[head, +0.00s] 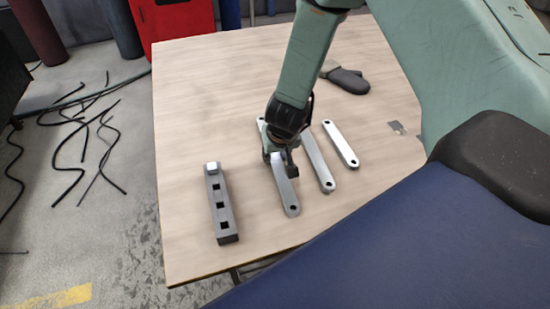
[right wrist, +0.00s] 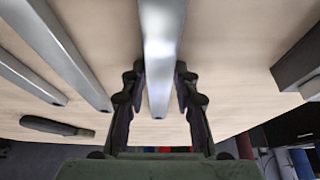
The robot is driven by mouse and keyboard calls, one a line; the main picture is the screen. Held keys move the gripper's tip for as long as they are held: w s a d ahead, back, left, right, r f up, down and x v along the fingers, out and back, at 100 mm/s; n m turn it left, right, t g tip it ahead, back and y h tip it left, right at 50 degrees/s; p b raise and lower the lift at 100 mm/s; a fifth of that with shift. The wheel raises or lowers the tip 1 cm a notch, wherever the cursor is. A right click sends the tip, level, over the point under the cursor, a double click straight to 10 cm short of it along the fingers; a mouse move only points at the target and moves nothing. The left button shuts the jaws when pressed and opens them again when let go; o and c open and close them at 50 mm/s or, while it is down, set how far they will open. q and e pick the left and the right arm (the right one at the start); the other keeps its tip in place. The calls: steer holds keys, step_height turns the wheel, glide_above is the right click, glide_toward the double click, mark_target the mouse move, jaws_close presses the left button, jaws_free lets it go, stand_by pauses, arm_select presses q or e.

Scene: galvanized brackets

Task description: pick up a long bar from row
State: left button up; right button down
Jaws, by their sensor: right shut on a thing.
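Three flat silver bars with a dark hole at the end lie in a row on the table. My right gripper (head: 279,160) is shut on the leftmost long bar (head: 288,194), reaching down from above. In the right wrist view its fingers (right wrist: 158,98) stand on both sides of this bar (right wrist: 161,45). The gripper hides part of the bar; I cannot tell whether the bar is clear of the table. The middle long bar (head: 317,161) and a shorter bar (head: 341,144) lie to its right, apart from it. My left gripper is not in view.
A dark block with square holes (head: 221,208) and a pale square peg (head: 211,168) stands left of the bars. Black cables (head: 85,135) lie on the floor.

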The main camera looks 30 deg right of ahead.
mark_target(276, 159)
step_height(276, 159, up, 18)
steer(key=p, duration=1.3)
steer(key=shift+f, duration=0.15)
